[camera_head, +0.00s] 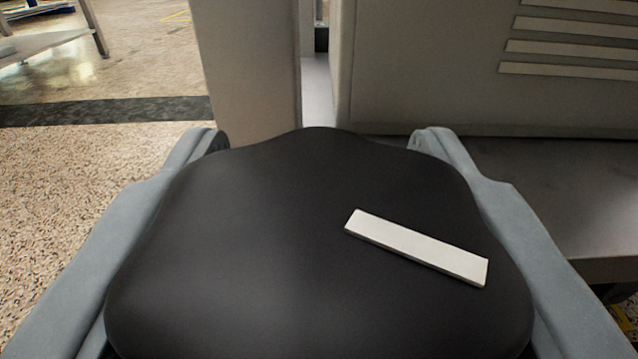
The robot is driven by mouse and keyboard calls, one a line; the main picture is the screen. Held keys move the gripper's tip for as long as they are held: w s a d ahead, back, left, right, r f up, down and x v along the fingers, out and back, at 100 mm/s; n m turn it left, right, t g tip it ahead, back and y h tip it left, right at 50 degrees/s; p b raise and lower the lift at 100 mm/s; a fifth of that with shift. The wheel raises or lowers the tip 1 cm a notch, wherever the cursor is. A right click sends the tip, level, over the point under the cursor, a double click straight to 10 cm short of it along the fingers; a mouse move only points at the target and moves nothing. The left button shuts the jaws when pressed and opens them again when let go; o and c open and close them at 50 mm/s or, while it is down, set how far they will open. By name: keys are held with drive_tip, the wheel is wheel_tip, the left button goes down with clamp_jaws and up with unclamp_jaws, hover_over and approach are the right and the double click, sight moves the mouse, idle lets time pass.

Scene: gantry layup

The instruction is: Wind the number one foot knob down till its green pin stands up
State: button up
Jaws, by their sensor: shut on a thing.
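A large black knob (270,230) with rounded lobes fills the lower middle of the view. A raised white bar (417,247) lies on its top, right of the middle, slanting down to the right. My gripper (318,150) is shut on the knob, with one grey finger along its left side and one along its right. The fingertips reach the knob's far shoulders. No green pin shows. I see no number on the knob, and what is under it is hidden.
Behind the knob stand a beige upright post (247,70) and a grey panel (430,75) with several pale slats (570,48) at upper right. A grey ledge (570,190) runs at the right. Speckled floor (70,190) with a dark strip (100,110) is open at the left.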

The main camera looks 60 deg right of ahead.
drive_tip(key=shift+s+m+g+h, duration=0.15)
drive_tip(key=shift+m+g+h, duration=0.75)
drive_tip(key=shift+m+g, duration=0.65)
drive_tip(key=shift+g, duration=0.55)
drive_tip(key=o, duration=1)
drive_tip(key=shift+d, duration=0.1)
drive_tip(key=v, duration=1.7)
drive_tip(key=shift+s+a+f, duration=0.1)
drive_tip(key=shift+a+f, duration=0.05)
drive_tip(key=shift+a, duration=0.05)
